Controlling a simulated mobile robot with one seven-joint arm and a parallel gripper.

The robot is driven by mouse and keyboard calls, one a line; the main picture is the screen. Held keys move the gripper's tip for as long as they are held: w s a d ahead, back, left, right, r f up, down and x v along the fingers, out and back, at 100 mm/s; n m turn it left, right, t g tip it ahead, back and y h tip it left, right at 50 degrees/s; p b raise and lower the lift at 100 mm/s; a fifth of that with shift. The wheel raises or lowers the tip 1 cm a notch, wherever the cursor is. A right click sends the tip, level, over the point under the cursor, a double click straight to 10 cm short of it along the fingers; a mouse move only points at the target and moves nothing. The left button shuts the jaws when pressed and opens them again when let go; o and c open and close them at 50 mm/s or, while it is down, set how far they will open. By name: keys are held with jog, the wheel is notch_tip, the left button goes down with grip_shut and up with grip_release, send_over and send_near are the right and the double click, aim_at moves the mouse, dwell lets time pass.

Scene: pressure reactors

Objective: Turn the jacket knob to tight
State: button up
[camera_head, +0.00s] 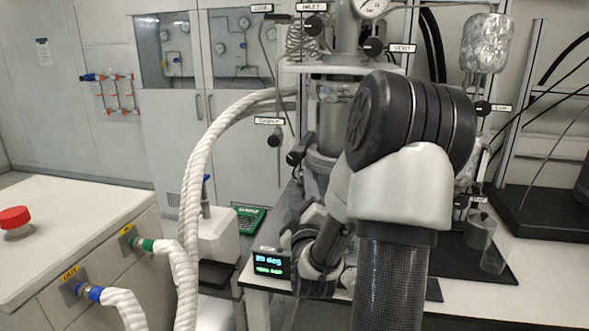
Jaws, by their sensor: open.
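The glass and metal reactor (330,140) stands on the bench, partly hidden by my arm. Several black knobs sit on and around it. One knob (295,158) is at the left side of the vessel. Another knob (374,47) is by the VENT tag, and one (314,25) is by the INLET tag. I cannot read a jacket label, so I cannot tell which knob is the jacket knob or how it is set. My arm rises in front and bends down toward the bench beside the display.
A small display (269,264) reading 20 deg stands at the bench's front edge, close to my wrist. White wrapped hoses (193,170) arch at left to the cabinet with the red button (15,218). A foil-wrapped flask (481,42) and a metal canister (480,231) are at right.

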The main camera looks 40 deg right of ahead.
aim_at(294, 161)
jog(key=p+x, duration=0.1)
jog(key=x, duration=1)
jog(key=shift+w+d+r, duration=0.1)
jog(key=shift+w, duration=0.05)
jog(key=shift+c, duration=0.3)
